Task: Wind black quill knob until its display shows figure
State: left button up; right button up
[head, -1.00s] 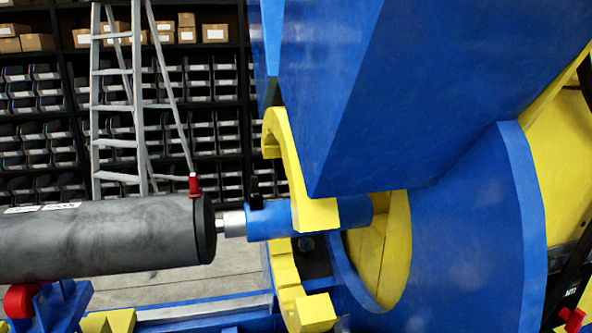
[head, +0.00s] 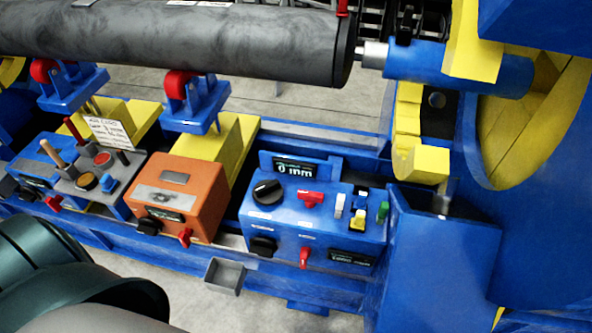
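A blue control box (head: 310,222) stands on the blue machine bed at the middle of the head view. A round black knob (head: 267,191) sits on its top left, with a pale pointer mark. A second black knob (head: 262,246) is on its front face. A raised display (head: 295,168) at the back of the box seems to read 0 with a unit, perhaps mm or rpm. A smaller display (head: 352,258) is low on the front, too small to read. I cannot tell from labels which knob is the quill one. Neither gripper is in view.
An orange box (head: 180,195) and another control panel (head: 98,175) stand to the left. A grey cylinder (head: 190,40) lies above and behind. A small grey tray (head: 225,276) juts out in front.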

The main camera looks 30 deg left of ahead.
aim_at(268, 192)
jog(key=l+u, duration=0.95)
jog(key=k+l, duration=0.05)
jog(key=l, duration=0.05)
